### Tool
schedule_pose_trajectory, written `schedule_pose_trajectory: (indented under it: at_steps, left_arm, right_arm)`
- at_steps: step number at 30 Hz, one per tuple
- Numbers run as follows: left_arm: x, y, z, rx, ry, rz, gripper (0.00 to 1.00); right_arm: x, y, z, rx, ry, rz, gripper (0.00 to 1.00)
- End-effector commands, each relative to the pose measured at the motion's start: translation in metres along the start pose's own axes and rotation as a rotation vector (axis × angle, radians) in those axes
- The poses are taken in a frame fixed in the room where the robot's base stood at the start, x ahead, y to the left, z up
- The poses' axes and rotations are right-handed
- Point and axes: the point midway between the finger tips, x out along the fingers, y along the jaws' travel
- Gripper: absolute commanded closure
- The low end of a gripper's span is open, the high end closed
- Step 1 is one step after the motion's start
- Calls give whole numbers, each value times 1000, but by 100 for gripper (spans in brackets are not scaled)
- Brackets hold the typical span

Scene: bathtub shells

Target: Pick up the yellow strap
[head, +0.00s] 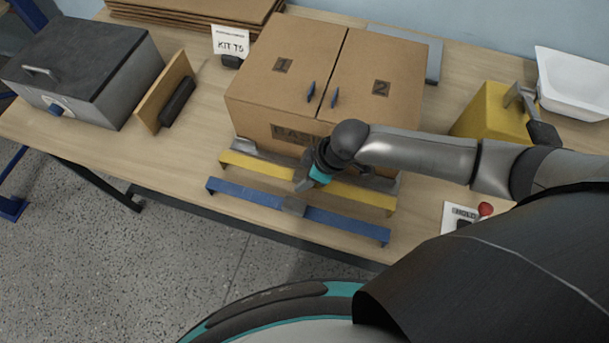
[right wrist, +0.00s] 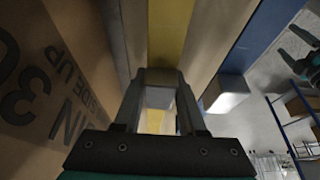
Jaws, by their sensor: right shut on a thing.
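The yellow strap (head: 362,196) is a long flat bar on the table in front of the carton, with bent ends. My right gripper (head: 302,183) reaches down to its middle from the carton side. In the right wrist view my right gripper (right wrist: 161,88) is shut on the strap's grey middle part, and the yellow band (right wrist: 169,32) runs away beyond the fingers. I cannot tell if the strap is lifted at all.
A blue strap (head: 345,224) lies parallel, nearer the table's front edge. The large carton (head: 375,80) stands close behind. A grey metal strap (head: 245,147) lies between carton and yellow strap. A card with a red knob (head: 486,209) is at the right.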

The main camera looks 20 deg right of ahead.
Motion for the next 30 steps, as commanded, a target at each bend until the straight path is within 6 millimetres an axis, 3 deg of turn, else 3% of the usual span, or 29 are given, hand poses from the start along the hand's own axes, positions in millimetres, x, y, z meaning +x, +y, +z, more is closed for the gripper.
schedule_pose_trajectory:
  at_steps: [7,23,30]
  left_arm:
    - [0,0,0,0,0,0,2]
    - [-1,0,0,-1,1,0,2]
    - [-9,0,-1,-2,1,0,2]
  right_arm:
    - [0,0,0,0,-1,0,100]
    - [-6,0,-2,0,1,1,100]
    - [-39,1,-17,-2,5,2,100]
